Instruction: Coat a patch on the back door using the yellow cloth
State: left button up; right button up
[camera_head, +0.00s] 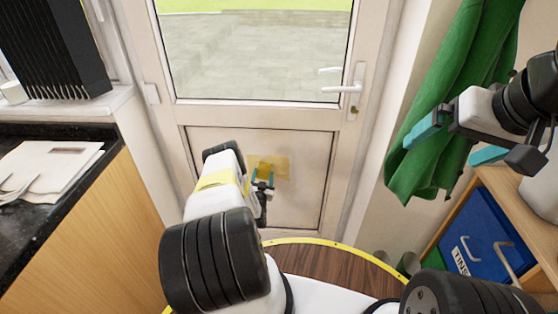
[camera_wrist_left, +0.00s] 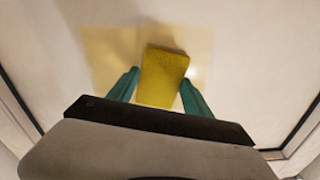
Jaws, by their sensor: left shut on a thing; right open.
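The back door (camera_head: 305,150) is white, with a glass pane above and a flat panel below. A pale yellow patch (camera_head: 283,166) shows on the lower panel; it also shows in the left wrist view (camera_wrist_left: 108,50). My left gripper (camera_head: 264,178) is in front of that patch. In the left wrist view it is shut on the yellow cloth (camera_wrist_left: 162,75), which lies between its teal fingertips and in front of the patch. I cannot tell whether the cloth touches the door. My right gripper (camera_head: 455,142) is open and empty at the right, in front of a green cloth.
A green cloth (camera_head: 455,80) hangs on the wall right of the door. A wooden unit with a blue bin (camera_head: 480,240) stands at the lower right. A dark counter (camera_head: 50,190) with papers (camera_head: 50,168) is at the left. The door handle (camera_head: 352,88) sticks out.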

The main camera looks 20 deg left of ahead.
aim_at(266, 168)
pick_arm(q)
jog(key=shift+s+a, duration=0.3)
jog(key=shift+a, duration=0.65)
jog(key=shift+s+a, duration=0.15)
jog(key=shift+a, duration=0.8)
jog(key=shift+s+a, duration=0.2)
jog(key=shift+a, duration=0.75)
jog(key=shift+s+a, duration=0.15)
jog(key=shift+a, duration=0.8)
jog(key=shift+r, duration=1.55)
jog(key=shift+w+d, duration=0.15)
jog(key=shift+d, duration=1.4)
jog(key=shift+w+d, duration=0.3)
jog(key=shift+d, duration=0.65)
jog(key=shift+w+d, duration=0.3)
jog(key=shift+d, duration=0.65)
jog(key=shift+w+d, duration=0.3)
jog(key=shift+d, duration=0.65)
jog(key=shift+s, duration=0.1)
jog(key=shift+v, duration=2.95)
jog(key=shift+f, duration=0.1)
